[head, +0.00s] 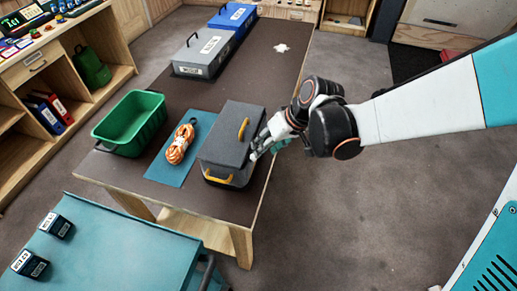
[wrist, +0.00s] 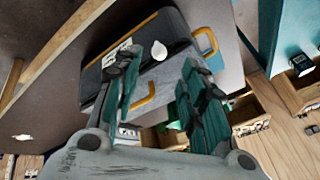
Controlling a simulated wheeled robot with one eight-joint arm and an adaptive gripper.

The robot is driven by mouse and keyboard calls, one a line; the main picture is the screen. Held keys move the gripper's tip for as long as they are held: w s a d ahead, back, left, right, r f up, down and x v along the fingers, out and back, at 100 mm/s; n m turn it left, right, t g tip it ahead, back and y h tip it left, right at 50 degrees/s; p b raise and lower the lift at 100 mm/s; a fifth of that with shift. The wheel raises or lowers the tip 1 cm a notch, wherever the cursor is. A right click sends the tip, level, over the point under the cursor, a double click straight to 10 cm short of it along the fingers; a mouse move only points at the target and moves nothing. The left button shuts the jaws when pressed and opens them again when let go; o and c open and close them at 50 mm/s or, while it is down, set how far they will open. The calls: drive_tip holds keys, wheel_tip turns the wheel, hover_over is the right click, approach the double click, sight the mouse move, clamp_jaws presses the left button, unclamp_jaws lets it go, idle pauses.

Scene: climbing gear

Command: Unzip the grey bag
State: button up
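The grey bag (head: 224,146) stands on the dark table, with yellow-orange handles on its top and front side. Its top looks closed over the body, with a dark band below the top's edge. In the wrist view the grey bag (wrist: 174,78) lies beyond and between my fingers. My gripper (head: 258,147) is at the bag's right side, close to it; I cannot tell whether it touches. In the wrist view my gripper (wrist: 162,72) has its two green-padded fingers apart. A small white teardrop-shaped piece (wrist: 158,50) shows near the left fingertip. I cannot make out the zip clearly.
An orange rope coil (head: 180,144) lies on a blue mat (head: 168,172) left of the bag. A green bin (head: 131,122) stands farther left. A grey case (head: 204,52) and a blue case (head: 232,18) stand at the table's far end.

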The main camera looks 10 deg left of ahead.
sight(253, 158)
drive_tip(key=b+x, duration=0.4)
drive_tip(key=x, duration=0.3)
drive_tip(key=shift+a+f, duration=0.2)
drive_tip(key=shift+f, duration=0.15)
drive_tip(key=shift+w, duration=0.1)
clamp_jaws()
